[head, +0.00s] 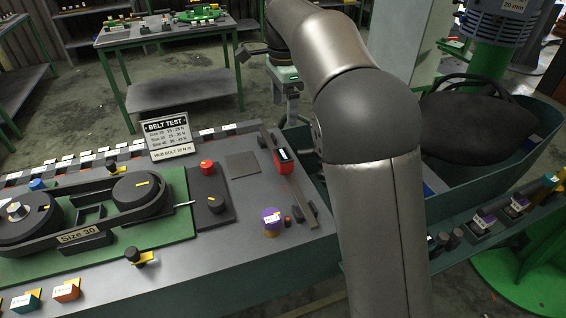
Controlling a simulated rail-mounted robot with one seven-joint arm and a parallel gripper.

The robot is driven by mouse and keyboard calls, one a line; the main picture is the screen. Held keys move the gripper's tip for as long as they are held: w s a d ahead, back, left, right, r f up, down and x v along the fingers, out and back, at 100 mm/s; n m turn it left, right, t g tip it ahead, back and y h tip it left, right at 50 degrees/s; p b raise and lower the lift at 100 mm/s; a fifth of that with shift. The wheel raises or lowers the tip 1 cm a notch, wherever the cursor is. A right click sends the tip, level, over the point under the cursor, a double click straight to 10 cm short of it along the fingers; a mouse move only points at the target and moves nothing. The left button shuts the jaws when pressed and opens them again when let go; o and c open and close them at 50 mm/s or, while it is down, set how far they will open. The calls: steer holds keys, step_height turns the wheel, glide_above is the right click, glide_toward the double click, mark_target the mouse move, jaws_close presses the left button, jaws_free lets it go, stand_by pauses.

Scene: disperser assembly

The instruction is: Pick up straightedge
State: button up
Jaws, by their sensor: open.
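The straightedge (297,188) appears to be the long, thin brownish bar lying flat along the right end of the grey bench, running from near the back corner toward the front. A red and black block (283,156) sits at or on its upper half and hides part of it. My gripper (285,102) is small in the head view, beyond the bench's back right corner, above the floor and apart from the bar. It is open and I see nothing between its fingers.
The bench holds a green belt test rig (130,235), a BELT TEST sign (167,137), a red knob (207,167) and a purple-topped cylinder (271,222) close to the bar. A green-grey trough (460,190) lies to the right.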

glide_toward(283, 155)
steer(key=f, duration=0.5)
steer(key=shift+d+f, duration=0.2)
steer(key=shift+d, duration=0.05)
steer(key=shift+s+a+f+p, duration=0.15)
steer(key=shift+f+p, duration=0.55)
steer(key=shift+f, duration=1.95)
steer(key=c, duration=1.3)
steer(key=shift+c, duration=0.9)
steer(key=shift+r, duration=0.1)
steer(key=shift+r, duration=0.65)
steer(key=s+a+r+b, duration=0.3)
steer(key=s+a+r, duration=0.4)
steer(key=s+r, duration=0.4)
steer(key=shift+s+r, duration=0.3)
steer(key=shift+s, duration=0.15)
